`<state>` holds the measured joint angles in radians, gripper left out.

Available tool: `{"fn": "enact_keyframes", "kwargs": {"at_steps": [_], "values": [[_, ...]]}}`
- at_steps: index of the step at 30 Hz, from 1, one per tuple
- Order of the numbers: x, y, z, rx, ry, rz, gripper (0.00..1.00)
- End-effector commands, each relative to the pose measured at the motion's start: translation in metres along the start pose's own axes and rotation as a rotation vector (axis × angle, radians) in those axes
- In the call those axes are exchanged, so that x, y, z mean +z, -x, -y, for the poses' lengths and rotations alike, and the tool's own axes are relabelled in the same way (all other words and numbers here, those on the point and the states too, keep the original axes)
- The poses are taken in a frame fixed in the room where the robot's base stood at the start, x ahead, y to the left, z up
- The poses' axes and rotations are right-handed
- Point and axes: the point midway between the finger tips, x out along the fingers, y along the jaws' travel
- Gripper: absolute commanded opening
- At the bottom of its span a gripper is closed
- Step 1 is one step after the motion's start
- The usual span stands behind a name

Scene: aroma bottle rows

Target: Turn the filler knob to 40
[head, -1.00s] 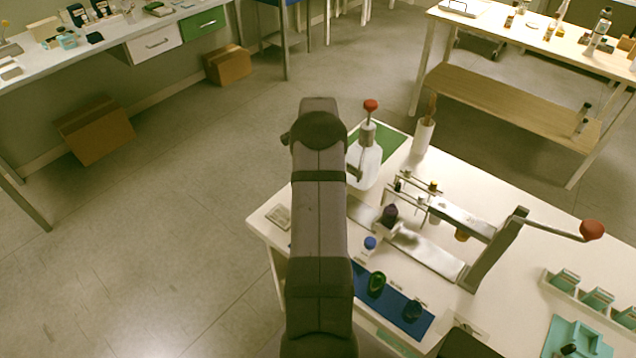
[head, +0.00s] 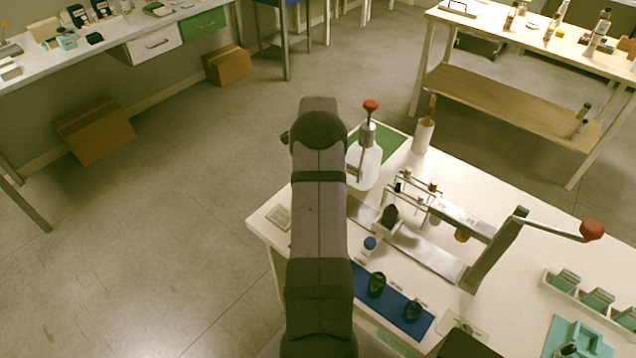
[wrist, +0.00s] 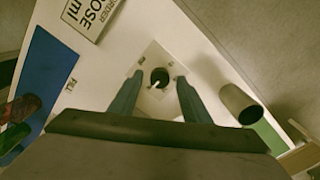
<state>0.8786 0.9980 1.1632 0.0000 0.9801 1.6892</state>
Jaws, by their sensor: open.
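The filler knob (wrist: 160,77) is a small round black dial with a white pointer mark. It sits on a square white plate (wrist: 150,104) in the wrist view, and the scale numbers are too small to read. My gripper (wrist: 158,84) is open, with one finger on each side of the knob and visible gaps between them. I cannot tell how high the fingertips are above the plate. In the head view my arm hides the knob and the gripper.
A grey cup (wrist: 240,103) stands right of the fingers. In the head view a white pump bottle (head: 364,165) and a lever press (head: 492,250) stand on the table.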

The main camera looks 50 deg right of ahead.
Motion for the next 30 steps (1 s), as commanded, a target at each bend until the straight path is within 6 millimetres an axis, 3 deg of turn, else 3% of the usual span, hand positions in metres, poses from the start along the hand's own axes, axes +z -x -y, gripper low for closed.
{"fn": "enact_keyframes", "kwargs": {"at_steps": [16, 30], "values": [[0.0, 0.063, 0.001, -0.005, -0.001, 0.001, 0.43], [0.0, 0.071, 0.001, -0.003, -0.001, 0.0, 0.43]]}}
